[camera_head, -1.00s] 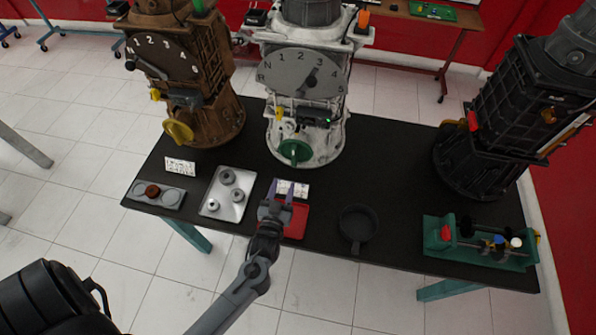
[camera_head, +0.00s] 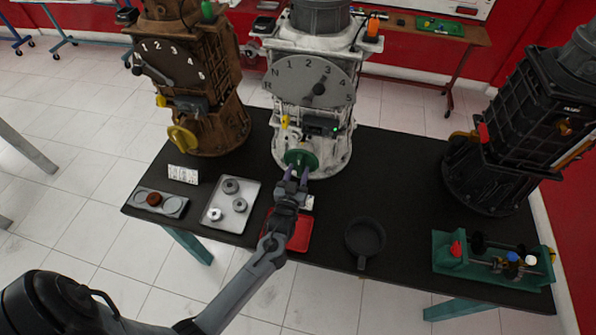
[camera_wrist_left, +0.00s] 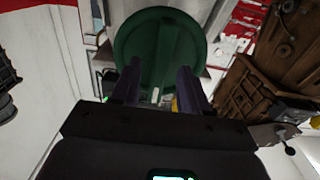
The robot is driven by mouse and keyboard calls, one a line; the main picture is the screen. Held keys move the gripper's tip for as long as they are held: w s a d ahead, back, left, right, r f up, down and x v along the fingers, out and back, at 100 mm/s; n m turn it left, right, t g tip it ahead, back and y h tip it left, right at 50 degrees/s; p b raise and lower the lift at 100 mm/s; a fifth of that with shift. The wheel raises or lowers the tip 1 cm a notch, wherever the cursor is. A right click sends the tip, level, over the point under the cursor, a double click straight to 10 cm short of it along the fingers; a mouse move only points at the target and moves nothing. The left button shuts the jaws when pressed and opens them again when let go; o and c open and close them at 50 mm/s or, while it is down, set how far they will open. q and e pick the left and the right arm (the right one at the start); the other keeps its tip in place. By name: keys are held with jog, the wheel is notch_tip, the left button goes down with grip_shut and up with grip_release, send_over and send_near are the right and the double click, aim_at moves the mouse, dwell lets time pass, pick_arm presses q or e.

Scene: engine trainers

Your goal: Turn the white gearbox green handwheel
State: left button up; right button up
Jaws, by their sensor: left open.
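The white gearbox (camera_head: 318,113) stands in the middle of the black table, with a gear dial on its front. Its green handwheel (camera_head: 300,158) sits low on the front. In the left wrist view the green handwheel (camera_wrist_left: 158,45) fills the top middle, facing my fingers. My left gripper (camera_head: 296,175) is open, its two purple-grey fingers pointing at the lower part of the wheel. In the left wrist view the fingers of my left gripper (camera_wrist_left: 156,82) overlap the wheel's lower part; I cannot tell whether they touch it. My right gripper is not in view.
A brown gearbox (camera_head: 190,85) stands to the left and a black gearbox (camera_head: 520,125) to the right. A tray with metal rings (camera_head: 217,221), a red tray (camera_head: 299,238), a black pan (camera_head: 365,237) and a green fixture (camera_head: 452,262) lie along the front.

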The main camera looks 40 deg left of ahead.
pick_arm(q)
jog(key=shift+w+a, duration=0.25)
jog(key=shift+w, duration=0.15)
grip_shut()
